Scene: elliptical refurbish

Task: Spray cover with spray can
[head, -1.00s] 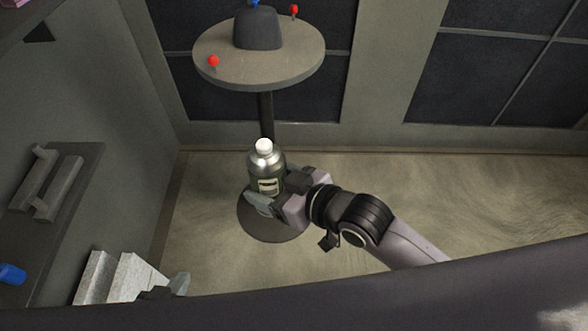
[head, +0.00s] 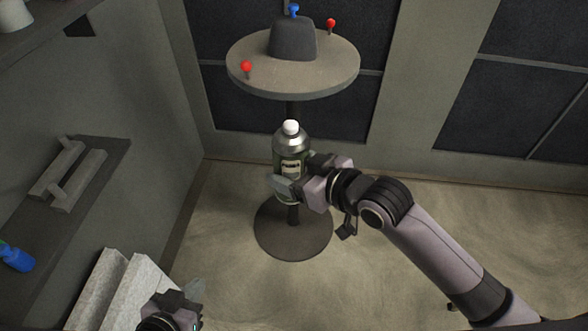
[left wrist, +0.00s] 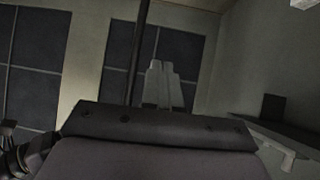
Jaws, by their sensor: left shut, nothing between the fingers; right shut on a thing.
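A metallic spray can (head: 291,142) with a white cap and a label is upright in my right gripper (head: 283,192), which is shut on its lower part. The can is in front of the stand of a round table, below the tabletop. A dark grey block-shaped cover (head: 293,40) sits on the round tabletop (head: 310,84). My left gripper (head: 193,291) is low at the left in the head view, shut and empty. Its closed fingers also show in the left wrist view (left wrist: 162,84).
Two red-headed pins (head: 246,67) stand on the tabletop and a blue one (head: 294,10) shows at the cover's top. A wall shelf (head: 90,180) at the left holds grey parts and a blue bottle (head: 17,257). Pale blocks (head: 100,285) are at lower left.

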